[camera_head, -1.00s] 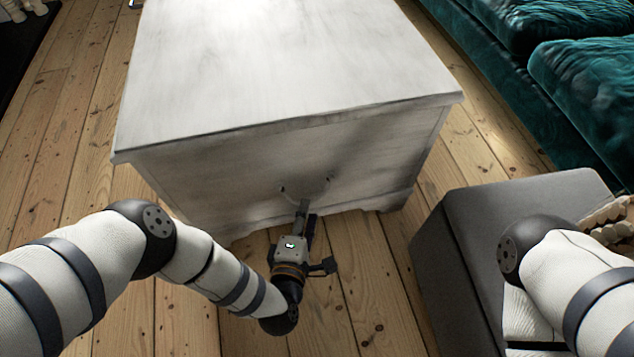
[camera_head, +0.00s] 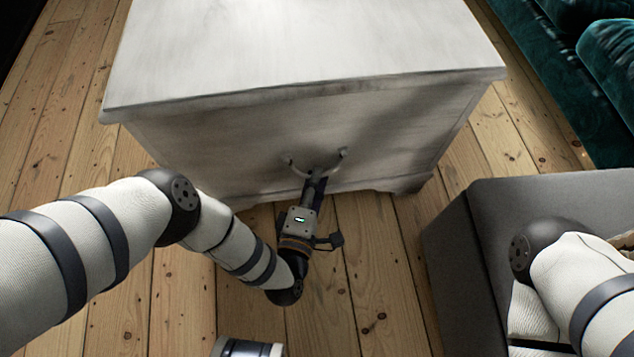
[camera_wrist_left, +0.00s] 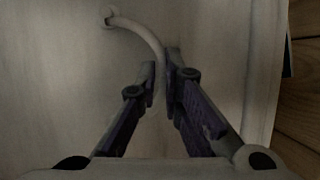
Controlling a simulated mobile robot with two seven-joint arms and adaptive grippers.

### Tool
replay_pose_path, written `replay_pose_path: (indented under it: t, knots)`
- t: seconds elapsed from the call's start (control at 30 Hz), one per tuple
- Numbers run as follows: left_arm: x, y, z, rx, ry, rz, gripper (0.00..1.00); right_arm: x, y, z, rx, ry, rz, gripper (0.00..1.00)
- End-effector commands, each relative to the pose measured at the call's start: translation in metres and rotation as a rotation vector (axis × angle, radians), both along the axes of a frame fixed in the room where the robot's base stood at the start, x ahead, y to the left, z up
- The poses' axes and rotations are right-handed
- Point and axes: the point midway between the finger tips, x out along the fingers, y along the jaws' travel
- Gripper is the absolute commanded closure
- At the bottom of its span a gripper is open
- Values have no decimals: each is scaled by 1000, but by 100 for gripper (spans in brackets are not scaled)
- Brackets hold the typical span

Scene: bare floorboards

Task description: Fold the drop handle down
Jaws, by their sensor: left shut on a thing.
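A pale drop handle (camera_head: 339,160) is mounted on the near side of the whitewashed chest (camera_head: 300,135). It stands out from the panel, with both its ends showing above my gripper. My left gripper (camera_head: 313,180) is at the middle of the handle. In the left wrist view the curved handle (camera_wrist_left: 137,30) runs from its mount at the top left down between the two dark fingers (camera_wrist_left: 162,80), which are shut on it. The held middle of the handle is partly hidden by the fingers. My right arm shows at the right edge, but its gripper is out of view.
A grey box-like piece (camera_head: 475,235) stands on the floor to the right, beside my right arm. A teal sofa (camera_head: 560,70) is at the upper right. Bare floorboards (camera_head: 380,270) lie open in front of the chest.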

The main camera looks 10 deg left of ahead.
Motion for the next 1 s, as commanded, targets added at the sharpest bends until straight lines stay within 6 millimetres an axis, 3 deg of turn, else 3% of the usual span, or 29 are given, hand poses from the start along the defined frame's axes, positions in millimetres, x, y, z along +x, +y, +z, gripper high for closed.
replay_pose_path:
  t: [0.3, 0.4, 0.7, 0.77, 1.0]
  knots:
    - [0, 0, -1, 8, -26, 0, 100, -2, 0, -1, -1, 10, 1, 72]
    - [0, 0, -1, 8, -25, -1, 72, -2, 0, -1, -1, 10, 1, 72]
    - [-1, 0, -1, 8, -24, -1, 72, -2, 0, -1, -1, 10, 1, 72]
    - [-8, 0, -1, 8, -23, -2, 72, -2, 0, -1, -1, 10, 1, 72]
    - [-57, 4, 2, 8, -21, -2, 72, -2, 0, -1, -1, 10, 1, 72]
